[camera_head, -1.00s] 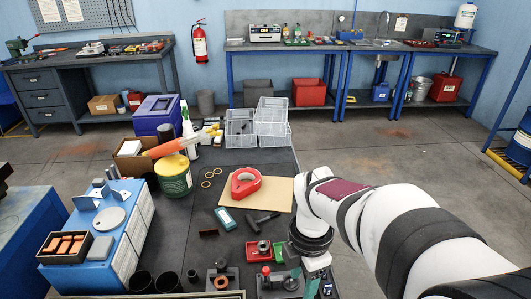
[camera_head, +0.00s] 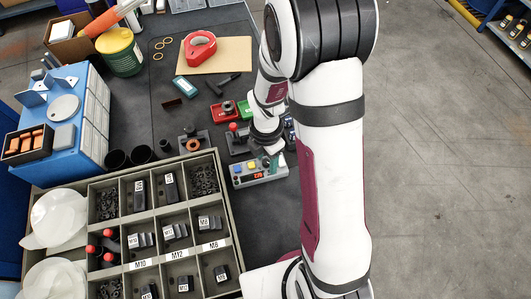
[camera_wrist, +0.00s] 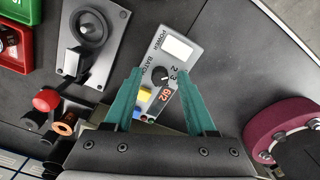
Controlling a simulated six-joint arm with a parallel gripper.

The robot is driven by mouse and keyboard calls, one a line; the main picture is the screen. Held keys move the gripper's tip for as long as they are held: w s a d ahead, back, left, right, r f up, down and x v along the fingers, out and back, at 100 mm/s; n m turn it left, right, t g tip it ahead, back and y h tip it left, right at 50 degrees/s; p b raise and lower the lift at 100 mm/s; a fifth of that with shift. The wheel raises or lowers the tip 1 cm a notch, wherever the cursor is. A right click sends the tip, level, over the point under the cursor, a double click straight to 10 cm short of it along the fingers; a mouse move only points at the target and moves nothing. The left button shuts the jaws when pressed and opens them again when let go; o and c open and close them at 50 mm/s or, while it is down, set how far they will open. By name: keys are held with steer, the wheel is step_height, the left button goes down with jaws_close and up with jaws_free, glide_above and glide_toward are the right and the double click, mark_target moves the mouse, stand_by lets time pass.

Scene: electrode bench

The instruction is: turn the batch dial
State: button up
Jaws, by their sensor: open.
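The control box (camera_head: 258,172) stands at the right edge of the dark bench, just beyond the parts tray. In the wrist view, the grey box (camera_wrist: 180,48) has a white panel, POWER and BATCH lettering, a red-digit display (camera_wrist: 165,94) and a yellow button (camera_wrist: 145,95). The black batch dial (camera_wrist: 159,74) has the numbers 2 and 3 beside it. My gripper (camera_wrist: 160,76) is open, its green fingers apart on either side of the dial in the picture. I cannot tell whether they touch it. In the head view my gripper partly hides the box.
A lever fixture with a red knob (camera_wrist: 46,100) and a round-topped fixture (camera_wrist: 90,30) stand left of the box in the wrist view. The compartmented tray (camera_head: 233,225) fills the front of the bench.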

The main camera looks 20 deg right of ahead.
jaws_close()
stand_by(0.5)
steer(key=m, duration=1.8)
steer(key=shift+m, duration=2.9)
